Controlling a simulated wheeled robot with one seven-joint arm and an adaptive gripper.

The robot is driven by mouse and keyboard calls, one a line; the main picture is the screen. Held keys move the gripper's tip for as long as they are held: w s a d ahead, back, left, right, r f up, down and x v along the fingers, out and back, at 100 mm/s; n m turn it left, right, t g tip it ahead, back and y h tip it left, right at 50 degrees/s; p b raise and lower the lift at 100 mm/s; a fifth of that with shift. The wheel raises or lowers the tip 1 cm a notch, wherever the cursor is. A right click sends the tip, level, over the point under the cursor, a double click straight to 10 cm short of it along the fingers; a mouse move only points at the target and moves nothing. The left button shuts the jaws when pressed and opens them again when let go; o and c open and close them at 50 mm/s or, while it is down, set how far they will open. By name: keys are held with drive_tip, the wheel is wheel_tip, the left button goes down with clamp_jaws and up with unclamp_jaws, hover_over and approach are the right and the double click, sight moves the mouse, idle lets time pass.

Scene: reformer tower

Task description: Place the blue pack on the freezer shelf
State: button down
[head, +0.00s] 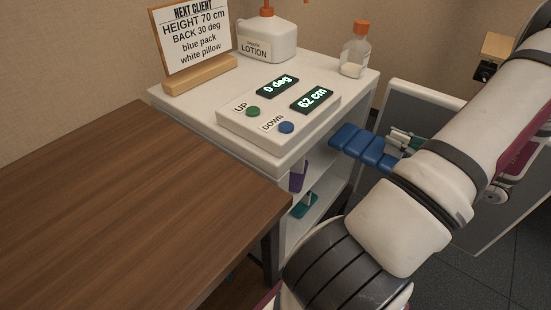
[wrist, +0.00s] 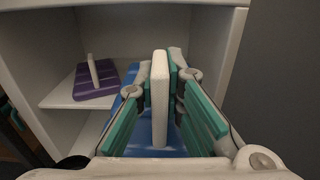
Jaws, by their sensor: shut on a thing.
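The blue pack (head: 363,147) is a ribbed slab with an upright white handle, held at the open front of the white cabinet. My gripper (head: 400,143) is shut on that handle; in the wrist view my gripper (wrist: 160,78) has its teal-padded fingers on both sides of it. The blue pack (wrist: 152,150) shows below the fingers, partly hidden by them. Beyond it is the cabinet's white shelf (wrist: 60,97), with a purple pack (wrist: 96,84) on its left part. I cannot tell whether the blue pack is over the shelf.
A teal pack (head: 303,207) lies on a lower shelf. The grey cabinet door (head: 432,185) stands open at right, close to my arm. On top are a control box (head: 275,110), lotion bottle (head: 268,38) and sign (head: 193,40). A brown table (head: 120,220) is at left.

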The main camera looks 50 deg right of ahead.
sight(361, 148)
drive_tip(key=w+a+b, duration=0.2)
drive_tip(key=w+b, duration=0.3)
drive_tip(key=w, duration=1.5)
wheel_tip(361, 148, down, 7)
drive_tip(key=b, duration=0.4)
drive_tip(key=shift+s+d+r, duration=0.1)
drive_tip(key=shift+s+r, duration=0.05)
drive_tip(key=shift+w+b, duration=0.2)
drive_tip(key=shift+b, duration=0.15)
drive_tip(key=shift+f, duration=0.25)
drive_tip(key=c, duration=1.7)
unclamp_jaws()
drive_tip(key=shift+r, duration=0.15)
drive_tip(key=s+p, duration=0.1)
drive_tip(key=s, duration=0.3)
drive_tip(key=s+p, duration=0.1)
drive_tip(key=s, duration=0.3)
drive_tip(key=s+d+p, duration=0.1)
drive_tip(key=s, duration=0.3)
drive_tip(key=shift+p, duration=0.35)
